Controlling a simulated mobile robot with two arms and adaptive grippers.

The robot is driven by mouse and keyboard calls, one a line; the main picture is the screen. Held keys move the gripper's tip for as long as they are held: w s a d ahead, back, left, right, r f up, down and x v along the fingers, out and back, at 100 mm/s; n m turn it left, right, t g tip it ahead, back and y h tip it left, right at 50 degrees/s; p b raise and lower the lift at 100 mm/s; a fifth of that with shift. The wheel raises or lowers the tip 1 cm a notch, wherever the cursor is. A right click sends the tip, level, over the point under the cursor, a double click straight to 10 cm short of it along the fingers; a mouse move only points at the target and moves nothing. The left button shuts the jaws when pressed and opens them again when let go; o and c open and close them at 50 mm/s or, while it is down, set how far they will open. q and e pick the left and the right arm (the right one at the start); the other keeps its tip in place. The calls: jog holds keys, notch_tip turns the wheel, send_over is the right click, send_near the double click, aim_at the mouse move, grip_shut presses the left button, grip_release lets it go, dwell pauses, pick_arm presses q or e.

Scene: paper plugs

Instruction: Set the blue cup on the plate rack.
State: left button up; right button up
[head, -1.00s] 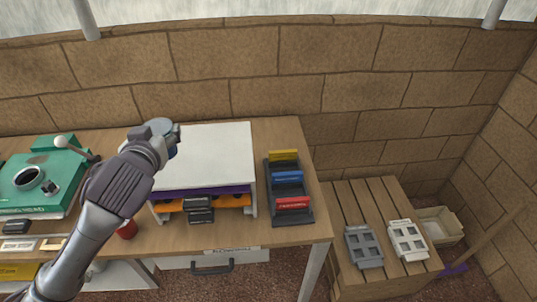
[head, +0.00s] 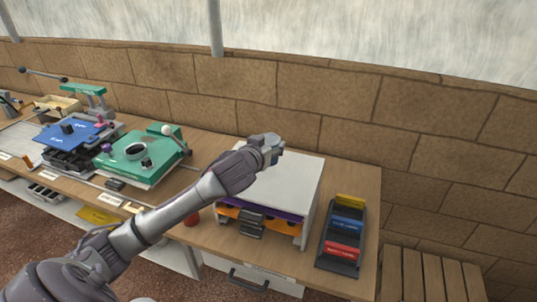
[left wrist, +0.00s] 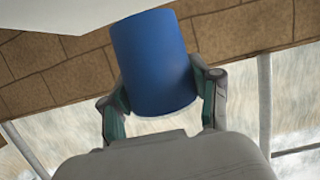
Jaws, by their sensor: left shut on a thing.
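My left gripper (head: 270,148) is shut on the blue cup (left wrist: 155,62). In the left wrist view the cup sits between the two fingers, with its plain blue side showing. In the head view the gripper hides most of the cup, which appears over the back left part of a white-topped rack (head: 292,180). The rack has purple and orange layers under its top. I cannot tell the gap between cup and top. A white surface (left wrist: 50,18) is at the upper left of the wrist view. My right gripper is not in view.
A black holder (head: 328,245) with yellow, blue and red pieces stands right of the rack. A green device (head: 125,165) with a lever stands to the left. The brick wall is close behind.

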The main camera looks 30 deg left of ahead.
pick_arm(q)
jog(key=shift+w+a+f, duration=0.2)
jog(key=shift+w, duration=0.05)
jog(key=shift+a+f, duration=0.1)
jog(key=shift+f, duration=0.25)
notch_tip(320, 180, down, 2)
jog(key=shift+f+p, duration=0.25)
jog(key=shift+p, duration=0.1)
jog(key=shift+f, duration=0.45)
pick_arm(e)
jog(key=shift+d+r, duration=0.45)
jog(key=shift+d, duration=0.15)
pick_arm(q)
jog(key=shift+f, duration=0.1)
jog(key=o, duration=0.7)
jog(key=shift+f, duration=0.1)
jog(key=o, duration=0.4)
jog(key=shift+o, duration=0.2)
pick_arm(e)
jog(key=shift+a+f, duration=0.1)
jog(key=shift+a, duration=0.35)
